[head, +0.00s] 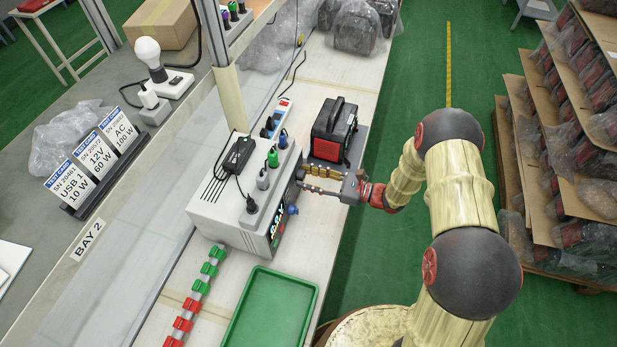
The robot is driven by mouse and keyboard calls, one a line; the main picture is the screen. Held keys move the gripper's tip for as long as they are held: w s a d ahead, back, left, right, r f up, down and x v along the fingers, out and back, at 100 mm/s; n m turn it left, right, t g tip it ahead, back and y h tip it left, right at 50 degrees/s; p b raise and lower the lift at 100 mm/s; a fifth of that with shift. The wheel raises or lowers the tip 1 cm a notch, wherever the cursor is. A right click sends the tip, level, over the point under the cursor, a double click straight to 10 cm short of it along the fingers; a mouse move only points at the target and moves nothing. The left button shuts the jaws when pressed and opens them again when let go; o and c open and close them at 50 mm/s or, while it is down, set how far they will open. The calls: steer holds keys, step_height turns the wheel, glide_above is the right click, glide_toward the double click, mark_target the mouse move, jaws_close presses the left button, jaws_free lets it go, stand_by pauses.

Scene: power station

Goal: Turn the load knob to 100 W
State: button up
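The load box (228,205) is a pale grey unit on the bench, with sockets and plugs on top. Its dark front panel (277,232) faces right and shows small lit green and red marks, too small to read. A blue knob (292,210) sticks out of this panel; its pointer and scale cannot be made out. My gripper (303,181) reaches in from the right, with its fingertips close to the panel, beyond the blue knob. Whether the fingers touch or hold anything there is hidden. The card "AC 100 W" (119,131) stands in a rack on the left.
A black and red power station (331,134) stands just beyond my gripper. An empty green tray (271,309) lies nearer, beside a strip of green and red clips (196,293). Stacked shelves (560,150) stand right across the green floor.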

steer(key=c, duration=0.8)
steer(key=shift+m+p, duration=0.4)
steer(key=shift+r+m+p, duration=0.15)
steer(key=shift+m+p, duration=6)
steer(key=shift+m, duration=9.25)
